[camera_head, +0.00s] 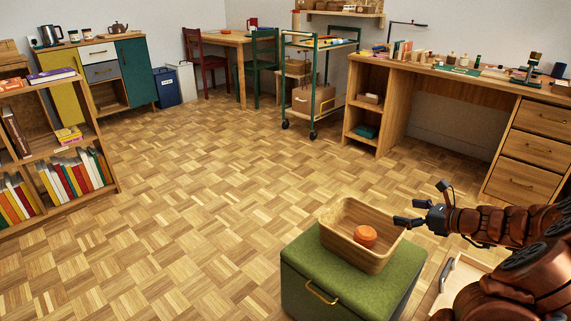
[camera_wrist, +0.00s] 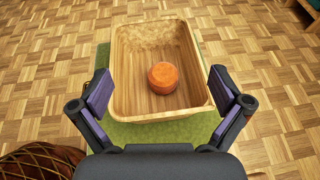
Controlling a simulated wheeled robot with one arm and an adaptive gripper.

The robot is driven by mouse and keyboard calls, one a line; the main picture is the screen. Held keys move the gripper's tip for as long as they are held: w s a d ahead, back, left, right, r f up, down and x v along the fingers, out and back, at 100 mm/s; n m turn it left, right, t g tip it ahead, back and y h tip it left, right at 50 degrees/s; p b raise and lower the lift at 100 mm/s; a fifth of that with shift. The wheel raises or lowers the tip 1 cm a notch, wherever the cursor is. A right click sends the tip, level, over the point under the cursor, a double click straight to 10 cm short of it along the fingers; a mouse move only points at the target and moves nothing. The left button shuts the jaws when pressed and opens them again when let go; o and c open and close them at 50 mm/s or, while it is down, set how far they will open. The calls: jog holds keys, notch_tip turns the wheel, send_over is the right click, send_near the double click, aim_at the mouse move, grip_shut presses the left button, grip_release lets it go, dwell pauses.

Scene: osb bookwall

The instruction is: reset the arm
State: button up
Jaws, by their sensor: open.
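My gripper (camera_head: 430,205) is at the end of my arm, at the right of the head view, just right of the wooden bin and above its level. Its two fingers also show in the wrist view (camera_wrist: 162,98), spread wide with nothing between them. The arm is bent and reaches in from the lower right.
The wooden bin (camera_head: 342,243) holds an orange round object (camera_head: 365,236) and stands on a green storage box (camera_head: 310,268). A desk (camera_head: 440,72) is behind, a bookshelf (camera_head: 62,150) at left, a green trolley (camera_head: 317,85) at the back. The parquet floor (camera_head: 200,190) between is clear.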

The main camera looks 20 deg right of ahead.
jog(key=a+r+n+g+y+p, duration=0.35)
jog(key=a+r+n+p, duration=0.65)
jog(key=a, duration=0.8)
jog(key=s+a+r+n+g+p, duration=0.3)
jog(key=a+r, duration=0.2)
jog(key=a, duration=0.2)
jog(key=s+a+r+n+g+p, duration=0.2)
jog(key=s+a+r+n+g, duration=0.15)
jog(key=a+r, duration=0.3)
jog(key=s+a+r+n+g+h+p, duration=0.2)
jog(key=s+a+r+n+p, duration=0.15)
jog(key=s+p, duration=0.2)
jog(key=s+a+r+n+g+h+p, duration=0.1)
jog(key=s+a+r+n+h+p, duration=0.2)
jog(key=s, duration=0.4)
jog(key=s+d+r+n+g+h+p, duration=0.1)
jog(key=s+d+r+n+h+p, duration=0.3)
jog(key=s+r+n+p, duration=0.4)
jog(key=s+r+p, duration=0.2)
jog(key=s, duration=0.2)
